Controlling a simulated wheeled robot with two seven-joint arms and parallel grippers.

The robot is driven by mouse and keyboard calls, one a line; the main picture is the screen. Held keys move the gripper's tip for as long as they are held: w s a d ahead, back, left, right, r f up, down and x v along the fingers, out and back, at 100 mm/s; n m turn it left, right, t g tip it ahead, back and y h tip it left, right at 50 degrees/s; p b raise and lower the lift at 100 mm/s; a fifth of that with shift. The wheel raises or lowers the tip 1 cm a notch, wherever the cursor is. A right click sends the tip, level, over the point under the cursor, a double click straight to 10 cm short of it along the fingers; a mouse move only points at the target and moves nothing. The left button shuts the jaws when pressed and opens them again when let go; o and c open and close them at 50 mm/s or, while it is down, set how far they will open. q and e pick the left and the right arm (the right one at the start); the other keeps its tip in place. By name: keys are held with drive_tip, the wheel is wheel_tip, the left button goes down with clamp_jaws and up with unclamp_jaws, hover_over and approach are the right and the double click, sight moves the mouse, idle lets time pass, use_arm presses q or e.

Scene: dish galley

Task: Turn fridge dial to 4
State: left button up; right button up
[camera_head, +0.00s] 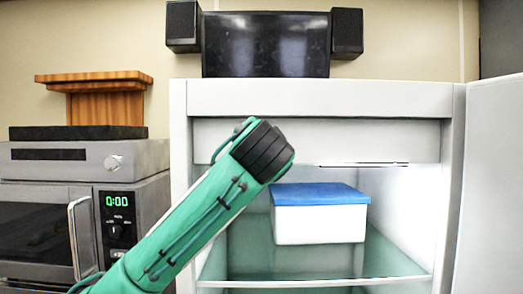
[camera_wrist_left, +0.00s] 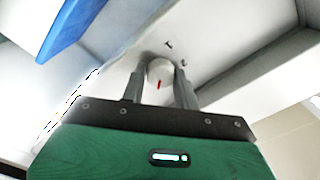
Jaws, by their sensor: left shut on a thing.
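The fridge dial (camera_wrist_left: 159,70) is a small round white knob with a red pointer mark, on a pale panel inside the fridge. It shows in the left wrist view, and the pointer faces down towards my gripper. My left gripper (camera_wrist_left: 160,76) has one finger on each side of the dial and is shut on it. Small dark marks stand beside the dial, too small to read. In the head view the open fridge (camera_head: 316,98) stands at the right. My left arm reaches into its upper part, and the dial and fingers are hidden there. My right gripper is not in view.
A white box with a blue lid (camera_head: 320,194) stands on the glass shelf (camera_head: 240,268), right of my arm. The fridge door (camera_head: 493,180) stands open at the right. A microwave (camera_head: 85,215) is at the left. A dark screen (camera_head: 266,45) and two speakers are above the fridge.

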use_arm(q)
drive_tip(key=shift+m, duration=0.7)
drive_tip(key=o, duration=0.9)
drive_tip(key=shift+d, duration=0.1)
drive_tip(key=s+b, duration=0.7)
drive_tip(key=s, duration=0.7)
